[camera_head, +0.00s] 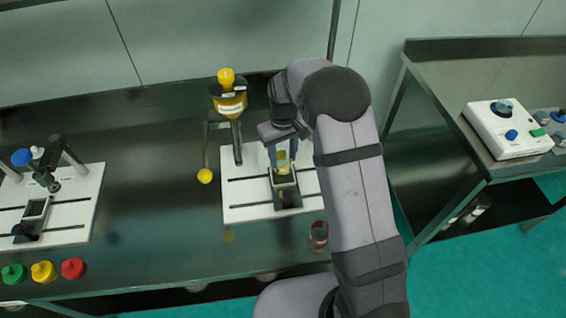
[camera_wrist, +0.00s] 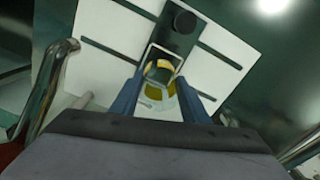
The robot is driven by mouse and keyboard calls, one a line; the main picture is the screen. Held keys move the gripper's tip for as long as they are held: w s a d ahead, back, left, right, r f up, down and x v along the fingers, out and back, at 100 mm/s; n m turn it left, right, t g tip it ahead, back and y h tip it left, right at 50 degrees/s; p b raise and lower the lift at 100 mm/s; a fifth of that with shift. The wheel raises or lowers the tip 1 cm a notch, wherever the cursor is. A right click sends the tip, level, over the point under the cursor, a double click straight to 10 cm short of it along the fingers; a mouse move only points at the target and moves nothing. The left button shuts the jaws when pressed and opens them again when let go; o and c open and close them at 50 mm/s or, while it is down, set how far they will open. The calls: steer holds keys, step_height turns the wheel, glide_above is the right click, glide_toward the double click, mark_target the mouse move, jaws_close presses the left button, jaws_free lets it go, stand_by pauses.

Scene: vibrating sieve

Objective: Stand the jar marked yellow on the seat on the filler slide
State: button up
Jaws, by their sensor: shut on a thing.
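The jar marked yellow (camera_head: 283,162) is a clear jar with a yellow band. My gripper (camera_head: 283,143) is shut on it, one blue finger on each side, and the jar looks upright. In the wrist view the jar (camera_wrist: 159,90) shows between the fingers. The filler slide (camera_head: 288,198) is a dark block on a white slotted board. Its square-framed seat (camera_head: 284,181) is right at the jar's lower end. In the wrist view the seat frame (camera_wrist: 166,54) surrounds part of the jar's outline. I cannot tell whether the jar's base touches the seat.
A yellow-topped filler (camera_head: 230,100) on a post stands left of my gripper, with a yellow-knobbed lever (camera_head: 204,176) beside it. A second white board (camera_head: 75,205) with a slide stands at the left. Green, yellow and red lids (camera_head: 43,271) lie at the front left. A white control box (camera_head: 507,130) is at right.

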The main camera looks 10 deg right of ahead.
mark_target(283, 164)
steer(key=shift+f+p, duration=0.5)
steer(key=shift+f, duration=1.35)
steer(key=shift+f, duration=0.15)
steer(key=o, duration=1.1)
steer(key=shift+c, duration=0.2)
step_height(283, 164, up, 12)
steer(key=b, duration=0.3)
steer(key=s+d+f+m, duration=0.1)
steer(key=s+d, duration=0.1)
steer(key=s, duration=1)
steer(key=s+d+f+m, duration=0.2)
steer(key=s+d, duration=0.1)
steer(key=s, duration=1)
steer(key=shift+s+m, duration=0.15)
steer(key=shift+m, duration=0.15)
